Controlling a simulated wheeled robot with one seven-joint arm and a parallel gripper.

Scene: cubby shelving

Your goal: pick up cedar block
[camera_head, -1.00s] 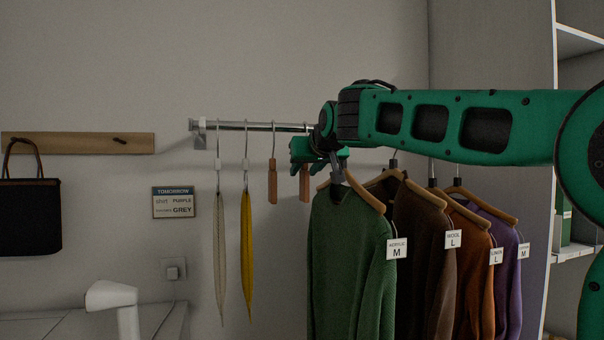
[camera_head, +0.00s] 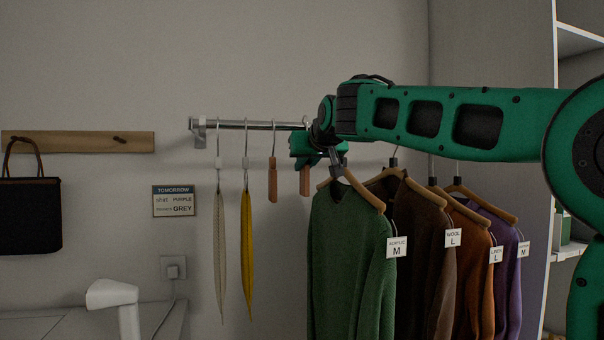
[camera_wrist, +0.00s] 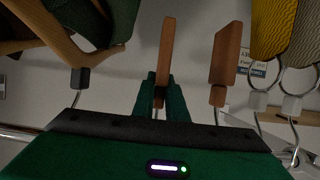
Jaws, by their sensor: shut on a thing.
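Two reddish-brown cedar blocks hang by thin wire hooks at the rail. One cedar block (camera_head: 305,182) is just left of the green sweater; it also shows at the middle of the wrist view (camera_wrist: 166,50). My gripper (camera_wrist: 160,95) is shut on this block near its hook end. In the head view my gripper (camera_head: 318,150) is partly hidden by my own wrist and covers the block's upper end. The other cedar block (camera_head: 272,180) hangs free to the left and shows right of my gripper in the wrist view (camera_wrist: 226,55).
The rail (camera_head: 245,125) also carries a pale tie (camera_head: 220,250) and a yellow tie (camera_head: 246,240) at left. A green sweater (camera_head: 345,250) hangs close at right, with brown, orange and purple ones beyond. A sign (camera_head: 175,201) and a black bag (camera_head: 30,218) are further left.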

